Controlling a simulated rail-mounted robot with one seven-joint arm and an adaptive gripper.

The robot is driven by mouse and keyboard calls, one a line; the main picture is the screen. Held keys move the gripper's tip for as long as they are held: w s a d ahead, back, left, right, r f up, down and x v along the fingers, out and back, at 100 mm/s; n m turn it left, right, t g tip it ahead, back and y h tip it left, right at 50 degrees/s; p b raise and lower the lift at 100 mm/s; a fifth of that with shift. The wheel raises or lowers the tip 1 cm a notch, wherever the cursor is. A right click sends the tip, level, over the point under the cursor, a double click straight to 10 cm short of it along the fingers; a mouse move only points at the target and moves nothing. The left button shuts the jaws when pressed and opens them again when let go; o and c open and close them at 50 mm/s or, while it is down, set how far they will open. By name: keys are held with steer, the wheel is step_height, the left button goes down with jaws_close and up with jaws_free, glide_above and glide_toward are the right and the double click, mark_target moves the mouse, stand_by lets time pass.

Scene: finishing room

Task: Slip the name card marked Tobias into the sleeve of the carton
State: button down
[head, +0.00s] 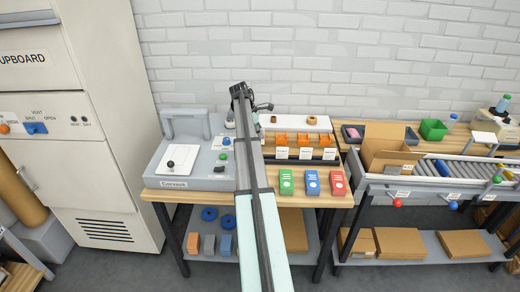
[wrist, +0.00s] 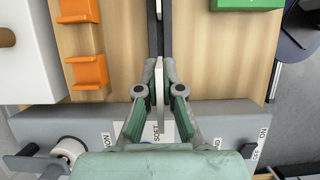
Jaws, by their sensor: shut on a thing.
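My gripper (wrist: 159,66) is shut on a thin pale card (wrist: 160,78), seen edge-on in the wrist view. Its face is turned away, so I cannot read a name on it. The fingers are over the wooden table at the end of a black rail (wrist: 154,20), beside the grey machine. In the head view my arm hides the gripper. Several white cards (head: 305,154) stand along the rail in front of orange holders; their print is too small to read. An open cardboard carton (head: 390,150) stands far right on the conveyor, well apart from my gripper.
Green (head: 286,181), blue (head: 312,183) and red (head: 338,183) boxes stand along the table's front edge. The grey machine (head: 195,165) is left of my arm. A green bin (head: 433,129) stands behind the conveyor (head: 440,170). A gap separates table and conveyor.

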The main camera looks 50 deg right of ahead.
step_height(320, 180, down, 10)
steer(key=shift+r+p, duration=0.1)
steer(key=shift+p, duration=1.15)
steer(key=c, duration=1.3)
jaws_free()
steer(key=b+v, duration=0.4)
steer(key=v, duration=0.8)
steer(key=shift+r, duration=0.15)
